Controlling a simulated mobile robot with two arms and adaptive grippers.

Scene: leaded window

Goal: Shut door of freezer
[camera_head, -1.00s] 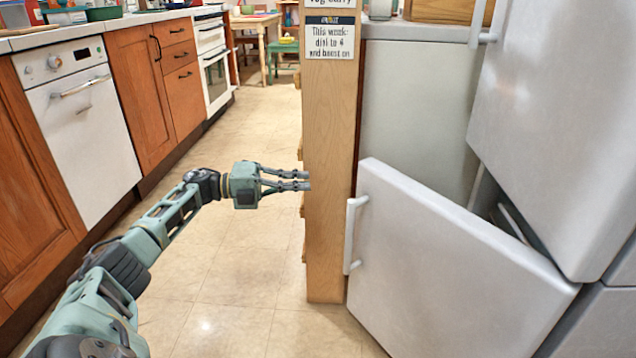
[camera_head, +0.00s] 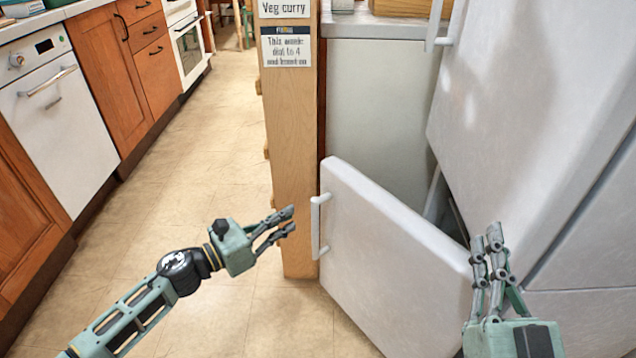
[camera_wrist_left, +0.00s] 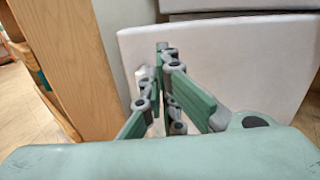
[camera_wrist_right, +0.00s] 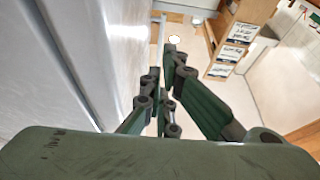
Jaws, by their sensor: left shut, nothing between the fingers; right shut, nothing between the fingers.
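The freezer door (camera_head: 385,265) is the lower white door with a white bar handle (camera_head: 317,226) on its left edge. It stands open, swung out from the white fridge-freezer body. My left gripper (camera_head: 291,220) is shut and empty, left of the handle and apart from it in the head view. In the left wrist view the door (camera_wrist_left: 265,65) lies beyond the fingers. My right gripper (camera_head: 487,241) is shut and empty, at the door's right part near the upper door (camera_head: 530,120); I cannot tell if it touches.
A wooden post (camera_head: 291,150) with paper signs (camera_head: 286,46) stands left of the freezer door, close to the handle. A grey-white side panel (camera_head: 380,110) is behind it. Wooden cabinets (camera_head: 110,80) and a white dishwasher (camera_head: 65,130) line the left. The floor (camera_head: 200,170) between is clear.

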